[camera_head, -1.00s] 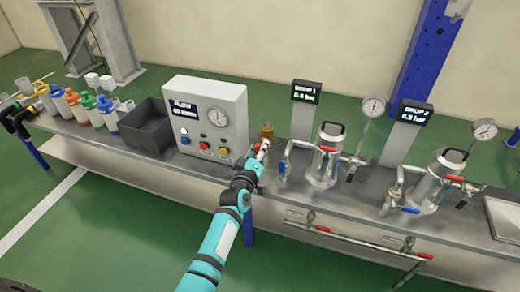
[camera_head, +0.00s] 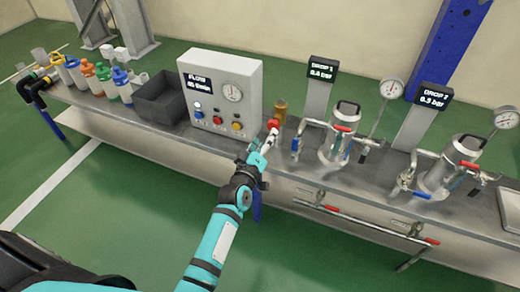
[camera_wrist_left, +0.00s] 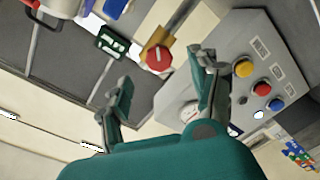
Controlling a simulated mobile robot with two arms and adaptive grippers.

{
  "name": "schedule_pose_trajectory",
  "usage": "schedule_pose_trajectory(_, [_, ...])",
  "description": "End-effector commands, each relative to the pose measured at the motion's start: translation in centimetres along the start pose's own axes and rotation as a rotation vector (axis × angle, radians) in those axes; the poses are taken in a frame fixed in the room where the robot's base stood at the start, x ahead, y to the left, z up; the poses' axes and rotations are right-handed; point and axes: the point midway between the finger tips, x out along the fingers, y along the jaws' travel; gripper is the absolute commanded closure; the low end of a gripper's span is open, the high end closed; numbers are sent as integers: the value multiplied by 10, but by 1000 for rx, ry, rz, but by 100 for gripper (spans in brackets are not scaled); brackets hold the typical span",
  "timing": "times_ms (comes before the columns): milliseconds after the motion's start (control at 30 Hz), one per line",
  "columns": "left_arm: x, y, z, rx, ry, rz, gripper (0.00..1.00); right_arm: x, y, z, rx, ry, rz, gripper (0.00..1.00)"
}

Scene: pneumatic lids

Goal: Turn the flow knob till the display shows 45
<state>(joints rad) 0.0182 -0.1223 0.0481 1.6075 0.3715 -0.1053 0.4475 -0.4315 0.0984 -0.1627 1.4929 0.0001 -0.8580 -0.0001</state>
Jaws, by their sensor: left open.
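The flow knob (camera_head: 273,124) is a red octagonal knob on a brass valve body (camera_head: 280,108), right of the white control box (camera_head: 246,92). In the left wrist view the red knob (camera_wrist_left: 159,58) lies ahead of the spread fingers. My left gripper (camera_head: 266,143) is open, just in front of and below the knob. The left wrist view shows its two fingers (camera_wrist_left: 162,85) apart with nothing between them. The flow display (camera_head: 198,82) on the box seems to read 45 l/min, though its digits are small and blurred. My right gripper is not in view.
The box carries a round gauge (camera_head: 233,92) and several coloured buttons. A dark bin (camera_head: 160,105) and several bottles stand to its left. Right of the knob are two metal pots (camera_head: 339,140) with pipes, gauges and display posts.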

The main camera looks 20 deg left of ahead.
Motion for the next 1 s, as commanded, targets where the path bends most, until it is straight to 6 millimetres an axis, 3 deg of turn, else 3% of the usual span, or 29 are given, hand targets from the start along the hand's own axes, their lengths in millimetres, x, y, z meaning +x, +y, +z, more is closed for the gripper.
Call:
schedule_pose_trajectory(100, [-24, -1, 1, 0, -1, -1, 38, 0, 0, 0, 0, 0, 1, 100])
schedule_pose_trajectory(300, [-45, 0, 0, 1, 0, 0, 38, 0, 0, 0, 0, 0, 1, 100])
schedule_pose_trajectory(867, [-48, 0, 0, 1, 0, 0, 38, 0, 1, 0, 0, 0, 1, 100])
schedule_pose_trajectory(1000, [-53, -13, 16, 44, -52, -30, 38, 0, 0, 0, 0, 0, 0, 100])
